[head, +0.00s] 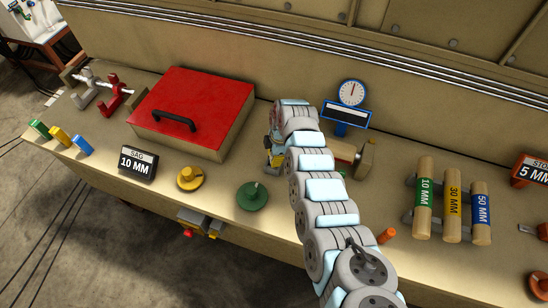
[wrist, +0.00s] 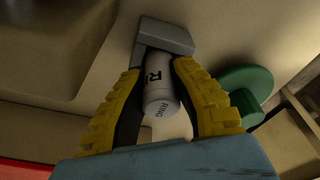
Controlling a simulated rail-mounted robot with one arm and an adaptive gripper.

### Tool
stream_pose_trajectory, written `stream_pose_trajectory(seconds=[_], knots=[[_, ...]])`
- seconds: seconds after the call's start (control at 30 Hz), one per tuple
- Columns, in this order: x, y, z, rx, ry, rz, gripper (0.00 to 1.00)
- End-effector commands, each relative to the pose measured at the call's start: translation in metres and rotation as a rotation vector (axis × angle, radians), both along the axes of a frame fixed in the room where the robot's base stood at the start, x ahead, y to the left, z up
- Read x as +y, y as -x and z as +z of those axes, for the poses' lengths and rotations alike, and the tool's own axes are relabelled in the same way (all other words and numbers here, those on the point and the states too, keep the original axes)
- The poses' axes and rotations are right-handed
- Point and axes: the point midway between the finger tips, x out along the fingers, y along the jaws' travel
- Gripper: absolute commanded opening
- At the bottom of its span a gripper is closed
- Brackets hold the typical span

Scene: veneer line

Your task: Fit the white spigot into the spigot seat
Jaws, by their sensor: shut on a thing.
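The white spigot (wrist: 160,82), a cylinder with dark lettering, shows between the yellow fingers of my gripper (wrist: 158,78) in the wrist view. My gripper is shut on it. A grey block (wrist: 165,36), which may be the spigot seat, lies at the spigot's far end. I cannot tell whether the two touch or whether the spigot is in it. In the head view my gripper (head: 272,158) is low over the bench, left of my arm and mostly hidden by it. The spigot and the seat cannot be made out there.
A green round knob (head: 252,196) stands close to my gripper, also in the wrist view (wrist: 246,88). A yellow knob (head: 190,178), a 10 MM sign (head: 138,163) and a red-lidded box (head: 196,108) are to the left. Labelled rollers (head: 453,205) and a dial scale (head: 350,105) are right.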

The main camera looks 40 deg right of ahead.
Motion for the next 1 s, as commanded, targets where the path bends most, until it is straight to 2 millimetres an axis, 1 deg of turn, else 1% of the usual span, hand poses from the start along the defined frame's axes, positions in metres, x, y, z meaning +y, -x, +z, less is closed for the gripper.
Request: stream_pose_trajectory(seconds=[0.27, 0.3, 0.37, 0.67, 0.87, 1.0], knots=[[0.000, 0.000, -0.003, 0.000, 0.000, 0.001, 0.00], [0.000, 0.000, -0.004, 0.000, 0.000, 0.001, 0.27], [0.000, 0.000, -0.003, -0.001, 0.001, 0.001, 0.44], [0.000, 0.000, -0.002, 0.000, 0.000, 0.000, 0.44], [-0.001, 0.000, 0.005, -0.002, 0.000, 0.001, 0.44], [-0.003, 0.000, 0.017, -0.004, 0.001, 0.000, 0.44]])
